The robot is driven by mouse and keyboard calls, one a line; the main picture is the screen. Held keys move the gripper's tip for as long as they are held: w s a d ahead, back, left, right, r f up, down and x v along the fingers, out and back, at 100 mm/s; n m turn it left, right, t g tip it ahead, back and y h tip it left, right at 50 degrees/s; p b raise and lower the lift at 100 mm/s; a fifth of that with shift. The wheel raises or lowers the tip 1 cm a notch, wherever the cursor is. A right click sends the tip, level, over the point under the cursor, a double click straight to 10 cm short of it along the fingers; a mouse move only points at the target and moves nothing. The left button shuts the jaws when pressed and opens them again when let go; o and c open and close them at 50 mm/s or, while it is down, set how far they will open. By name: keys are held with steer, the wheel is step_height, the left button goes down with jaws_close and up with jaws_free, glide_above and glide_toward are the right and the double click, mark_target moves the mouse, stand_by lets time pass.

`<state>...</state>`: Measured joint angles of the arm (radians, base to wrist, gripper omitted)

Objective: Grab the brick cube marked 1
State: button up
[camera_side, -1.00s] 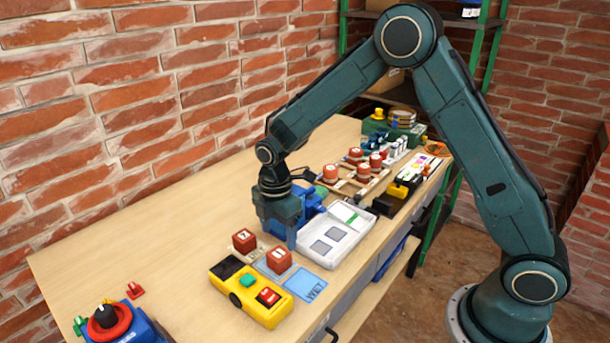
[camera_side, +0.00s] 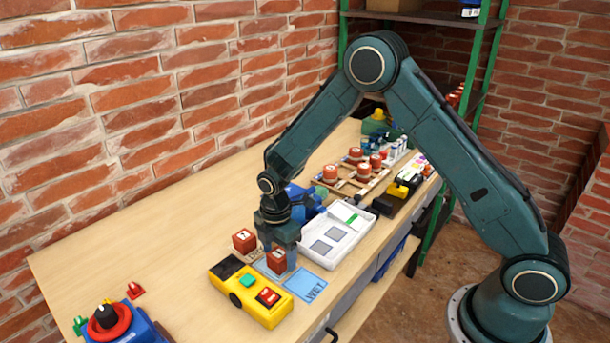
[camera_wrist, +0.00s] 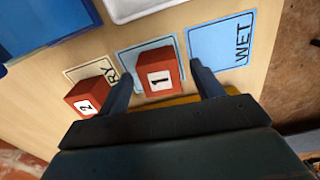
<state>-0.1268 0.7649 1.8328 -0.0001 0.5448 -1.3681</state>
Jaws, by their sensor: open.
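The brick cube marked 1 (camera_wrist: 160,73) is red with a white label. In the wrist view it stands on a light blue card between my gripper's two open fingers (camera_wrist: 162,82), with a gap visible on the right and the left finger close to it. In the side view my gripper (camera_side: 279,253) is low over the same cube (camera_side: 276,262) and hides part of it. Contact between fingers and cube cannot be told. A second red cube, marked 2 in the wrist view (camera_wrist: 88,98), stands to the left, outside the fingers; it also shows in the side view (camera_side: 244,241).
A blue card marked WET (camera_side: 306,285) lies right of the cube. A yellow box with buttons (camera_side: 250,294) stands close in front. A white tray (camera_side: 350,222) and a blue object (camera_side: 302,203) stand behind. The left tabletop (camera_side: 130,245) is largely clear.

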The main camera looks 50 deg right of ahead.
mark_target(279, 253)
steer(key=shift+f, duration=0.6)
steer(key=c, duration=1.2)
steer(key=shift+o, duration=0.2)
steer(key=shift+r, duration=0.2)
step_height(279, 253, up, 20)
steer(key=shift+f, duration=0.15)
